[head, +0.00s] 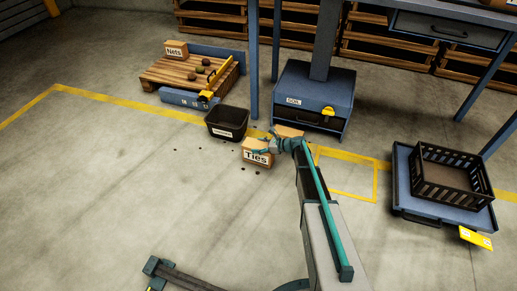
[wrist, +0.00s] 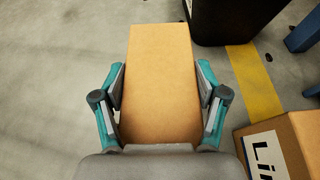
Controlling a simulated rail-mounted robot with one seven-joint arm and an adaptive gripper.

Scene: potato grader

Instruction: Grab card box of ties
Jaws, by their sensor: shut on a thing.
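The card box of ties (head: 256,155) is a small brown box with a white "Ties" label, low over or on the floor in the head view; I cannot tell if it touches the floor. In the wrist view its plain brown top (wrist: 161,75) fills the space between the two fingers. My gripper (head: 270,145) is shut on the box, and it also shows in the wrist view (wrist: 160,98) with a teal finger against each side. The label is hidden in the wrist view.
A second card box (head: 289,131), labelled "Li…" in the wrist view (wrist: 275,150), stands close by on the right. A black bin (head: 226,124) stands just behind left. A blue drawer unit (head: 314,97) is behind. A black crate (head: 450,178) is at right. Open floor lies left.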

